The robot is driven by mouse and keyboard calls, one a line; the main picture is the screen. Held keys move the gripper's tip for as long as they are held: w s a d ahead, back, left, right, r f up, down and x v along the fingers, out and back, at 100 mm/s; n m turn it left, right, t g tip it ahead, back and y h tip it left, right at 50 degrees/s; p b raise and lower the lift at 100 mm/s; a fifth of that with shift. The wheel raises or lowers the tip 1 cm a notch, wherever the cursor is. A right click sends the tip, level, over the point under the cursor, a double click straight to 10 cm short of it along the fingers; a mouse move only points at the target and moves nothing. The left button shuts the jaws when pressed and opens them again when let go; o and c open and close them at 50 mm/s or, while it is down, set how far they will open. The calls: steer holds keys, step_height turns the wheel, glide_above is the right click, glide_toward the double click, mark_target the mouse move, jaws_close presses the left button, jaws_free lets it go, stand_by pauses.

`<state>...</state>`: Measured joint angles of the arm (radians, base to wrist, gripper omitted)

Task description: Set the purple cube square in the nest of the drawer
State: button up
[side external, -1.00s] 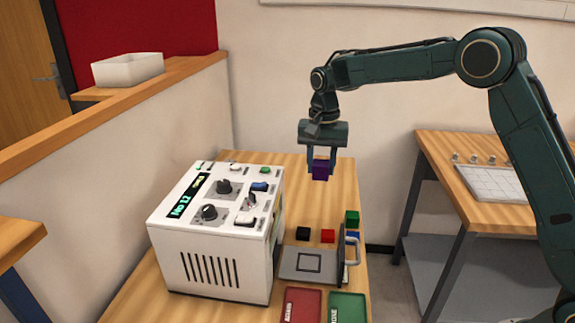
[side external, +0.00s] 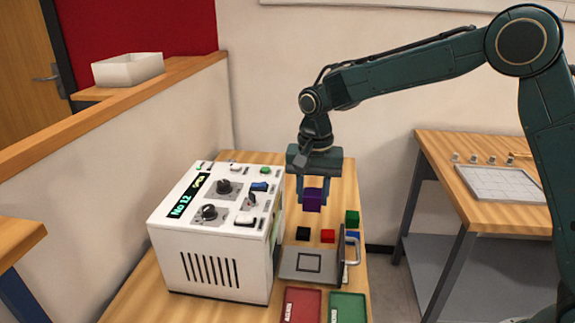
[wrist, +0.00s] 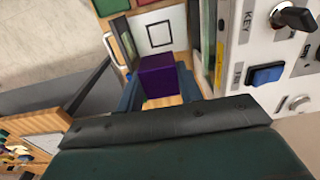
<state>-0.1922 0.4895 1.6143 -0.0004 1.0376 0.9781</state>
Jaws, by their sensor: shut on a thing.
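The purple cube (side external: 313,200) is held in the air between the fingers of my gripper (side external: 314,193), which is shut on it. The cube also shows in the wrist view (wrist: 158,78), between the two fingers. The grey drawer (side external: 290,263) stands pulled out from the white laser marker (side external: 212,240). The nest (side external: 308,262) is a dark square outline on the drawer's floor and looks empty. In the wrist view the nest (wrist: 160,34) lies just beyond the cube. The drawer front with its handle (side external: 352,250) stands at the right end.
A black cube (side external: 310,232), a red cube (side external: 328,236), a green cube (side external: 352,217) and a partly hidden blue cube (side external: 353,235) sit behind the drawer. A red tray (side external: 303,304) and a green tray (side external: 347,306) lie in front of it.

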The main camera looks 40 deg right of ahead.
mark_target(309, 263)
step_height(309, 263, down, 17)
steer(key=shift+f, duration=0.2)
stand_by(0.7)
steer(key=shift+f, duration=0.15)
steer(key=o, duration=1.1)
steer(key=shift+r, duration=6.15)
steer(key=shift+r, duration=0.1)
